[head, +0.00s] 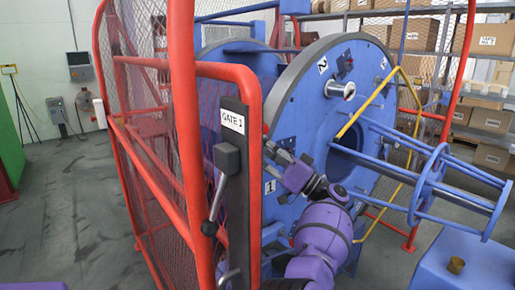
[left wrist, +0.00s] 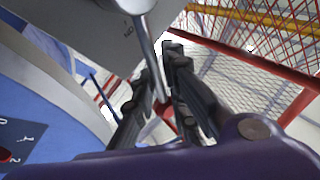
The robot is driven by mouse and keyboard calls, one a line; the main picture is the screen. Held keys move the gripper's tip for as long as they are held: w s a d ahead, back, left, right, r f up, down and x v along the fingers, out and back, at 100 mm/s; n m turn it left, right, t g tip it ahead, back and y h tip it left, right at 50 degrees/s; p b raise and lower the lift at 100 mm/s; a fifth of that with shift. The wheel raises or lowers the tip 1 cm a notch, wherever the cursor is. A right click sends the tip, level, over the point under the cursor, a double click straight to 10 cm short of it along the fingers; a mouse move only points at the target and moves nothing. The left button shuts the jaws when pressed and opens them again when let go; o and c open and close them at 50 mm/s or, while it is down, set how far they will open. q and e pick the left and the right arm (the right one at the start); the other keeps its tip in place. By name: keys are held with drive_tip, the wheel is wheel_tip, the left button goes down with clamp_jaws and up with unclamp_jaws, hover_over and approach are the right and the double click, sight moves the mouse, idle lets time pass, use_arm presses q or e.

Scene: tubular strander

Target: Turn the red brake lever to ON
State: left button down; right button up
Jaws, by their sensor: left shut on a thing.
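In the left wrist view the brake lever is a bare metal rod (left wrist: 148,50) running from a rounded grey hub (left wrist: 135,4) to a red end (left wrist: 166,110). My left gripper (left wrist: 170,105) is shut around the red end, one dark finger on each side. A grey plate (left wrist: 85,30) behind the hub bears small lettering, seen tilted and hard to read. In the head view my left gripper (head: 278,153) is beside the big blue disc, behind the gate post. There I cannot make out the lever. My right gripper is not in view.
A red-framed mesh gate (head: 150,140) and a dark post labelled GATE 1 (head: 230,195) with its own handle stand close left of my arm. The blue disc (head: 310,110) and a blue cage (head: 430,190) with a yellow bar lie right. Boxes fill shelves behind.

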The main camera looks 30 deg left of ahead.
use_arm(q)
drive_tip(key=shift+w+d+r+m+t, duration=0.2)
drive_tip(key=shift+r+m+t, duration=0.1)
drive_tip(key=shift+t, duration=0.1)
drive_tip(key=c, duration=2)
unclamp_jaws()
drive_tip(key=shift+c, duration=0.2)
drive_tip(key=shift+o, duration=1)
drive_tip(key=shift+w, duration=0.1)
drive_tip(key=v, duration=0.8)
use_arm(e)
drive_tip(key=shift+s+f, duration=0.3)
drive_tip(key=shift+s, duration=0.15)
use_arm(q)
drive_tip(key=shift+a+f, duration=0.1)
drive_tip(key=shift+f, duration=0.05)
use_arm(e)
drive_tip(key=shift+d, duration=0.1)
